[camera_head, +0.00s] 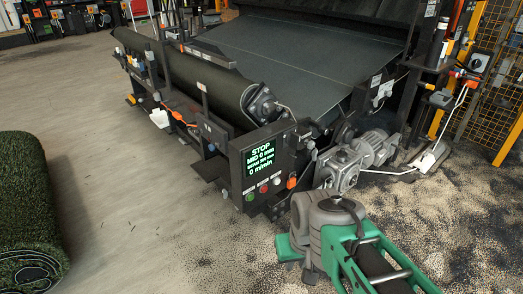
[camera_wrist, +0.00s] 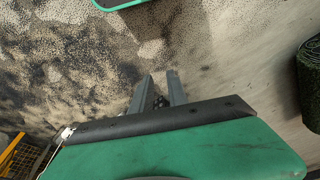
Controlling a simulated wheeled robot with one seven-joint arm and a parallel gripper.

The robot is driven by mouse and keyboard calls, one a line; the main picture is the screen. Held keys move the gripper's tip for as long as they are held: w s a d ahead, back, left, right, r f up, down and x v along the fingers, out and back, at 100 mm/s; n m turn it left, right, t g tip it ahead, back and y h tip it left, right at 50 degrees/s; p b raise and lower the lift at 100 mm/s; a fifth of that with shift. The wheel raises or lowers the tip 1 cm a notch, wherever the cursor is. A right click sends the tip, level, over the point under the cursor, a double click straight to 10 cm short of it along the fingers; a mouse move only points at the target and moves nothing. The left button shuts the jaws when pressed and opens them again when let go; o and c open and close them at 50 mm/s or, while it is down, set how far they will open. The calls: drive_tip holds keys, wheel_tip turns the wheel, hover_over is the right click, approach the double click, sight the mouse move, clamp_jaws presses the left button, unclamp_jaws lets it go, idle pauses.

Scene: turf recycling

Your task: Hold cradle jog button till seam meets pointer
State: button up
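The cradle holds a long dark roll (camera_head: 190,80) in the head view, with a dark sheet (camera_head: 300,60) sloping up behind it. A thin pale line crosses the sheet; I cannot tell whether it is the seam. No pointer can be made out. The control box (camera_head: 240,165) at the cradle's near end shows "STOP", "MID 0 mm" and "0 m/min" in green. Below the text are green (camera_head: 250,196), red (camera_head: 264,189) and white (camera_head: 277,181) buttons; their labels are too small to read. My gripper (camera_wrist: 160,75) is open and empty in the wrist view, above the speckled floor and away from the buttons.
A grey motor and gearbox (camera_head: 352,162) stand right of the control box. A rolled piece of turf (camera_head: 28,205) lies at the left. Yellow posts and mesh fencing (camera_head: 500,90) stand at the right. Dark granules cover the floor at the right; the floor at centre left is clear.

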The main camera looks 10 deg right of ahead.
clamp_jaws()
idle(0.6)
